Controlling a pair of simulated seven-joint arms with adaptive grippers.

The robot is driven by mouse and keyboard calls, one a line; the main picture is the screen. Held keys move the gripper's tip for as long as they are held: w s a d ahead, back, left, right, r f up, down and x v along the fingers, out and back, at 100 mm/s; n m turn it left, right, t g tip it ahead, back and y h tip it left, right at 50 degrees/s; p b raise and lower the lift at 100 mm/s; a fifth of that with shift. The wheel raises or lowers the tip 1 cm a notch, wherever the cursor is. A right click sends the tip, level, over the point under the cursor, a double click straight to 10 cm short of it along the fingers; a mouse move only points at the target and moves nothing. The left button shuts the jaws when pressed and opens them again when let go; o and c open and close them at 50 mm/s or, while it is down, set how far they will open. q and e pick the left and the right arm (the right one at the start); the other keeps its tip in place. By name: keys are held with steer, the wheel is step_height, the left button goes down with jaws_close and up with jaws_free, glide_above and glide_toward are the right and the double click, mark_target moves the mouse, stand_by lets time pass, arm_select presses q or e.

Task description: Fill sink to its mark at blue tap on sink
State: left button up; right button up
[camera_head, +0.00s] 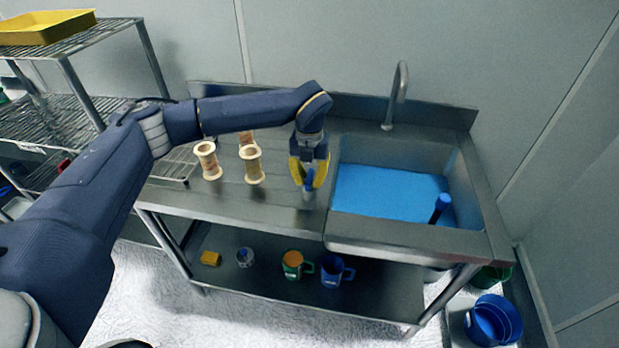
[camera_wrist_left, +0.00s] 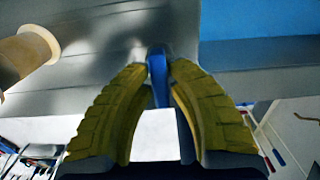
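The steel sink (camera_head: 348,155) is set in the right part of the bench and holds a flat pool of blue liquid (camera_head: 385,190); I cannot make out a mark on its walls. The blue tap (camera_head: 309,182) stands on the bench front just left of the basin. My left gripper (camera_head: 309,178) points down over it with its yellow fingers on both sides. In the left wrist view the blue tap (camera_wrist_left: 157,75) sits between the fingertips (camera_wrist_left: 158,72), which look closed on it. My right gripper is in neither view.
A curved spout (camera_head: 397,95) rises behind the basin. A blue-topped post (camera_head: 440,205) stands in the liquid at right. Several pale spools (camera_head: 253,165) stand left of my gripper. Mugs (camera_head: 333,272) sit on the lower shelf, a blue bucket (camera_head: 492,321) at lower right.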

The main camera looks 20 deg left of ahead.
mark_target(309, 176)
arm_select(q)
jaws_close()
steer(key=shift+m, duration=3.1)
steer(key=o, duration=0.5)
jaws_free()
steer(key=shift+o, duration=0.2)
step_height(309, 176, up, 12)
